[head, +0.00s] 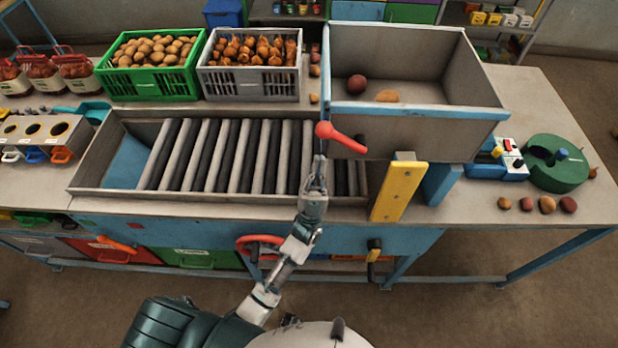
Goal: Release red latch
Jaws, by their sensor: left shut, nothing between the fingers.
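The red latch (343,138) is a red lever with a rounded end on the left, at the lower left front of the grey hopper (425,133). It slants down to the right. My left gripper (319,163) points away from me, just below the latch's rounded end, over the right part of the rollers. Its fingers are shut and hold nothing. Whether the fingertips touch the latch, I cannot tell. My right gripper is not in view.
A roller bed (225,157) lies left of the gripper. A yellow plate (400,190) stands upright at right. Behind are a green crate (150,84) of potatoes and a grey crate (250,84) of onions. A green round device (555,168) sits at far right.

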